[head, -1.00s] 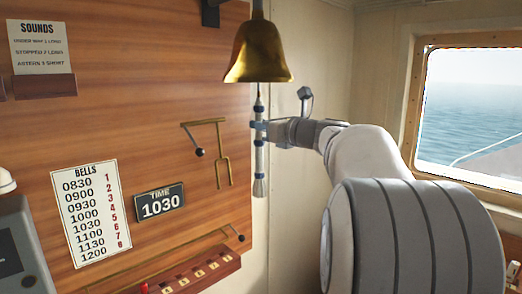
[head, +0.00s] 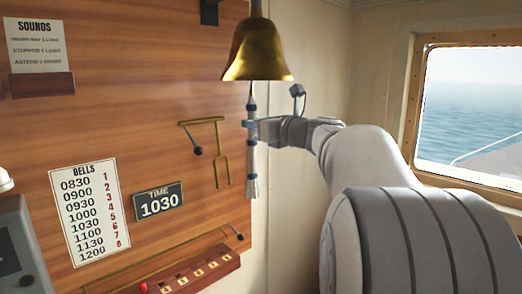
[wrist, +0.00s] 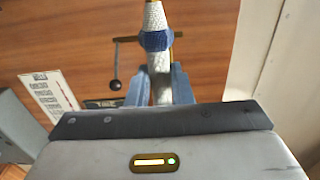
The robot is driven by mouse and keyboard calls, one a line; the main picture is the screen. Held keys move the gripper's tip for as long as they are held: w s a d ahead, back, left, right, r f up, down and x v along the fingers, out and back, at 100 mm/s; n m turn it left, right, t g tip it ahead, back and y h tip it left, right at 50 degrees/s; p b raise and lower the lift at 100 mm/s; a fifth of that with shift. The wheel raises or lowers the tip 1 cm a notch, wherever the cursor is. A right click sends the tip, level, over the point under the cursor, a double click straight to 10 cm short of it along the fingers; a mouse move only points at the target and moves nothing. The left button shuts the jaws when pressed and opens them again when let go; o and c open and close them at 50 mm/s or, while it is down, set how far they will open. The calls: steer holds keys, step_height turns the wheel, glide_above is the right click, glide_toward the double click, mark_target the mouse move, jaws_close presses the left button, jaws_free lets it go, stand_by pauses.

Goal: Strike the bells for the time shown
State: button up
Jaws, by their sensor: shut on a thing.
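A brass bell (head: 257,50) hangs at the top of the head view. Its white lanyard with blue bands (head: 252,168) hangs nearly straight below it. My gripper (head: 254,132) comes from the right and is shut on the lanyard partway down. In the wrist view, the lanyard (wrist: 154,15) rises between the blue fingers, with a blue band just above them. The time plate (head: 158,202) reads 1030. The bells card (head: 90,215) lists times from 0830 to 1200 beside red numbers. The inside of the bell is hidden.
A brass bracket with a dark-knobbed lever (head: 210,145) is on the wood panel left of the lanyard. A red rack with a brass rail (head: 195,275) is below. A sounds card (head: 36,45) is upper left. A window (head: 470,110) is on the right.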

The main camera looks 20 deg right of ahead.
steer(key=a, duration=0.1)
steer(key=s+a, duration=0.1)
steer(key=a+r, duration=0.1)
steer(key=a, duration=0.1)
steer(key=shift+s, duration=0.2)
steer(key=w+d+f, duration=0.1)
steer(key=w+d, duration=0.1)
steer(key=d, duration=0.4)
steer(key=shift+w, duration=0.1)
steer(key=shift+f, duration=0.1)
steer(key=o, duration=1)
steer(key=v, duration=0.8)
steer(key=shift+b, duration=0.3)
